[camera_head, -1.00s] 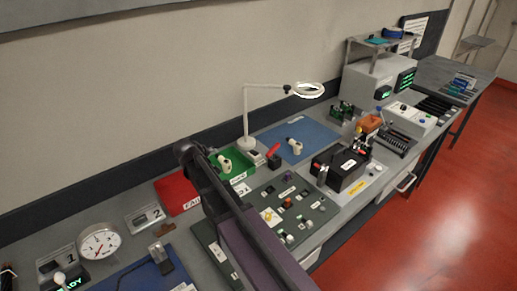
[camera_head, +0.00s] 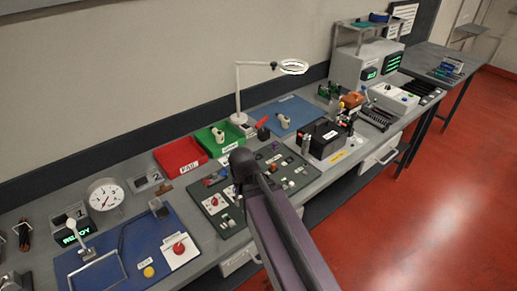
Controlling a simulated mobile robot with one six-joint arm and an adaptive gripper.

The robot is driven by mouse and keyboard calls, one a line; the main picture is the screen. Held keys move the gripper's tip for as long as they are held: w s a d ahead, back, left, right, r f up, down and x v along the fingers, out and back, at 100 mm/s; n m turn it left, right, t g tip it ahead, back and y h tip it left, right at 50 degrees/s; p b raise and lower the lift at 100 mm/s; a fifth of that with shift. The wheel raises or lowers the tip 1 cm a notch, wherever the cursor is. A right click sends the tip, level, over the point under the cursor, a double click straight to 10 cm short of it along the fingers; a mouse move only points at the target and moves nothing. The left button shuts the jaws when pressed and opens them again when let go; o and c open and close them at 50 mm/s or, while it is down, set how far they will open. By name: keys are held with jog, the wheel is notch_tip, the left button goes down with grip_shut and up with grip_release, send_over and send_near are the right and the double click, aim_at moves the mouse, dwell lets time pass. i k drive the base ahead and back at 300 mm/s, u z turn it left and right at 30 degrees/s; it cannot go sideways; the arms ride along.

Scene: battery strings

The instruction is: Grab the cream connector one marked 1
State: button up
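One cream connector (camera_head: 219,136) lies in the green tray (camera_head: 211,148). Another cream connector (camera_head: 284,121) lies on the small blue mat (camera_head: 301,114) under the ring lamp. I cannot read a number on either at this size. A pale rounded piece (camera_head: 71,226) stands at the left by the green READY display (camera_head: 76,238); I cannot tell whether it is a connector. My dark arm crosses the lower middle of the view, in front of the bench. My gripper is not in view.
A red tray (camera_head: 180,158) sits left of the green tray. A panel of switches (camera_head: 228,207), a dial gauge (camera_head: 105,195) and a larger blue mat (camera_head: 117,245) with a wire frame are nearer. The ring lamp (camera_head: 293,67) overhangs the bench. Red floor is clear at right.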

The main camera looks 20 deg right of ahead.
aim_at(285, 121)
jog(key=z, duration=0.25)
jog(key=k, duration=0.9)
jog(key=z, duration=0.55)
jog(key=k, duration=0.5)
jog(key=z, duration=0.5)
jog(key=i, duration=1.85)
jog(key=u, duration=0.25)
